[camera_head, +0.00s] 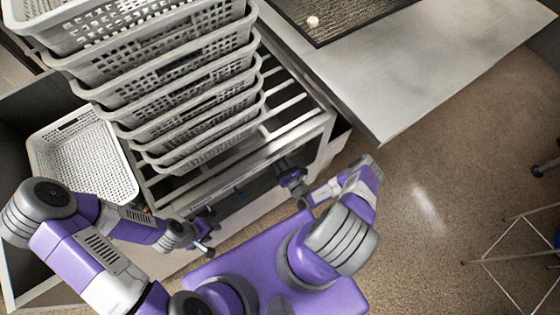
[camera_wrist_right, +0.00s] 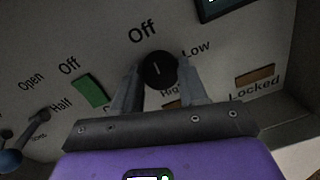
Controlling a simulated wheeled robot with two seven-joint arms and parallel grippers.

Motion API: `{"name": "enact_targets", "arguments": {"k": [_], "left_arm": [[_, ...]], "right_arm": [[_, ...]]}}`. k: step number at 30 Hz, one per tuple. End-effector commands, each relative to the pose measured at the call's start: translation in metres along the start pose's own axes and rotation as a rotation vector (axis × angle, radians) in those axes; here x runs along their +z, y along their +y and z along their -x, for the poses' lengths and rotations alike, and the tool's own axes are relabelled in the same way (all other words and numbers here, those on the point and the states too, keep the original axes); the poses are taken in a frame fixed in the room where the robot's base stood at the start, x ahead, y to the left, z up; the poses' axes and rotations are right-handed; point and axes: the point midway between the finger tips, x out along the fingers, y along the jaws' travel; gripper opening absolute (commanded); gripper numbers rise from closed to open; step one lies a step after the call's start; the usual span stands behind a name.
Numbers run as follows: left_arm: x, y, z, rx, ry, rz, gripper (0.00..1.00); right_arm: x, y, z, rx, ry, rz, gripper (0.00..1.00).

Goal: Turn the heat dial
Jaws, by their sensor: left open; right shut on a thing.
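The heat dial (camera_wrist_right: 158,68) is a round black knob with a short white mark on a light panel in the right wrist view. The mark stands nearly upright, towards the "Off" label above; "Low" is to the right and "High", partly covered, below right. My right gripper (camera_wrist_right: 161,77) has a finger on each side of the dial and is shut on it. In the head view my right gripper (camera_head: 291,180) is at the front of the rack unit, and the dial cannot be made out. My left gripper (camera_head: 206,234) is open and empty in front of the same unit.
A green switch (camera_wrist_right: 92,91), a blue-tipped lever (camera_wrist_right: 10,160) and an orange-brown piece (camera_wrist_right: 255,75) near "Locked" flank the dial. Stacked perforated baskets (camera_head: 190,95) stand on the rack; another basket (camera_head: 85,155) is at left. A metal counter (camera_head: 400,85) lies beyond.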

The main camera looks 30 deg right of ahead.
Motion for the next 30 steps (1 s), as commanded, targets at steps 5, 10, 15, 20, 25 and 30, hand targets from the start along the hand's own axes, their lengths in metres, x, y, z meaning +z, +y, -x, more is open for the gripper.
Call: {"name": "enact_targets", "arguments": {"k": [5, 10, 15, 20, 25, 30], "left_arm": [[0.0, -0.003, -0.007, 0.0, 0.0, 0.0, 0.43], [-0.001, -0.006, -0.015, 0.0, 0.0, 0.0, 0.43], [-0.001, -0.008, -0.022, 0.0, 0.0, 0.0, 0.43], [-0.001, -0.01, -0.028, 0.0, 0.0, 0.0, 0.43], [-0.002, -0.013, -0.034, 0.0, 0.0, 0.0, 0.43], [-0.002, -0.015, -0.04, 0.0, 0.0, 0.0, 0.43]], "right_arm": [[-0.001, -0.002, 0.0, -0.004, 0.005, -0.11, 0.12], [-0.001, -0.002, 0.0, -0.005, 0.013, -0.259, 0.12], [-0.001, -0.003, 0.0, -0.008, 0.023, -0.421, 0.12], [-0.001, -0.003, 0.0, -0.008, 0.033, -0.573, 0.12], [-0.001, -0.003, 0.0, -0.01, 0.042, -0.734, 0.12], [-0.001, -0.003, 0.0, -0.012, 0.052, -0.894, 0.12]]}}
